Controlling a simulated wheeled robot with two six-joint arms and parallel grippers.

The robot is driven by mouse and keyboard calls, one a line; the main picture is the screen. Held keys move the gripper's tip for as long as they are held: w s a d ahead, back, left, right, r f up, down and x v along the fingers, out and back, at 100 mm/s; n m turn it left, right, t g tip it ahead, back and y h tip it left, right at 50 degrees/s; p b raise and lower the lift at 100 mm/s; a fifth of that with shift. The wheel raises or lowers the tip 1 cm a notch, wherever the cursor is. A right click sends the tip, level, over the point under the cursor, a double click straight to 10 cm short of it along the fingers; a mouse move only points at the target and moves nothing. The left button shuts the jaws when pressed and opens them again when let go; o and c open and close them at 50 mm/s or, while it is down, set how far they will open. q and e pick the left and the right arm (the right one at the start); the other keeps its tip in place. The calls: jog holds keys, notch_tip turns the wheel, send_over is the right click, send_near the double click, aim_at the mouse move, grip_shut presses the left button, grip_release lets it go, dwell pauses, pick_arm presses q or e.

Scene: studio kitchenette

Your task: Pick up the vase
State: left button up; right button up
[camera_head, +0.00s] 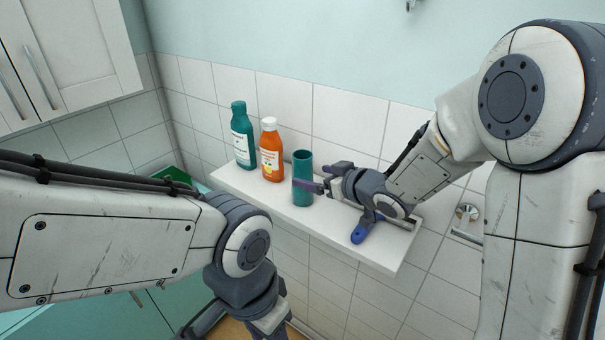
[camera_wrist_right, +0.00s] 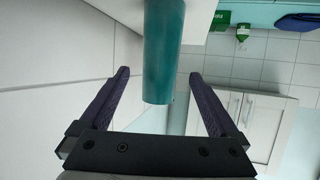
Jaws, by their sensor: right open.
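The vase (camera_head: 303,170) is a plain teal cylinder standing upright on the white wall shelf. My right gripper (camera_head: 322,177) is open beside it at the vase's right, with one dark finger crossing in front of its lower part. In the right wrist view the vase (camera_wrist_right: 163,55) lies ahead, its near end between the open fingertips (camera_wrist_right: 159,75), with gaps on both sides. My left gripper (camera_head: 235,322) hangs low at the bottom edge of the head view, well away from the shelf and partly cut off.
An orange bottle (camera_head: 271,155) with a white cap stands just left of the vase, and a teal bottle (camera_head: 242,138) stands farther left. A blue-handled object (camera_head: 363,230) lies right of the vase under my right wrist. The shelf (camera_head: 330,228) has a narrow front edge.

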aim_at(309, 175)
jog(key=x, duration=0.3)
jog(key=shift+w+a+f, duration=0.15)
jog(key=shift+w+a, duration=0.05)
jog(key=shift+w, duration=0.05)
jog(key=p+x, duration=0.2)
jog(key=x, duration=0.2)
jog(key=shift+w+a+p, duration=0.1)
jog(key=shift+p, duration=0.25)
jog(key=shift+w+a+f, duration=0.25)
jog(key=shift+w+f, duration=0.1)
jog(key=shift+w, duration=0.05)
grip_shut()
jog(key=shift+r, duration=0.25)
